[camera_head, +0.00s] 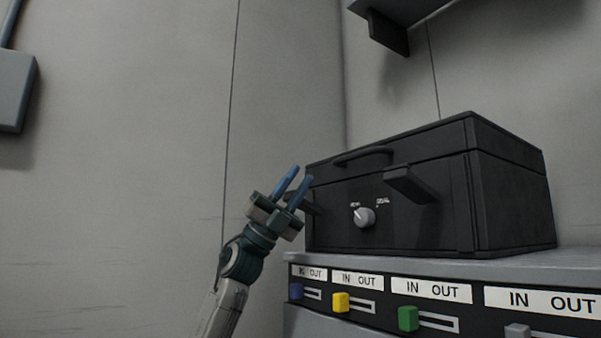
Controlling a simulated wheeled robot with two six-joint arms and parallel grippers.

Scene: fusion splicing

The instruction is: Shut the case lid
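The black case (400,215) stands on a grey bench at the right. Its lid (420,146) lies down on the body, with a thin seam between them. A carry handle (363,156) is on the lid's front. Two latch-like blocks stick out from the front; the right one (411,184) is clear, the left one (302,203) is partly behind my gripper. My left gripper (298,178) is at the case's front left corner, pointing up, with its two blue fingers apart and nothing between them. I cannot tell if it touches the case. My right gripper is out of view.
The bench top (535,262) carries the case. Its front has several IN/OUT sliders, among them a yellow one (341,302) and a green one (408,318). A dial (364,217) is on the case's front. A dark shelf (390,22) hangs above. The left side is free before the wall.

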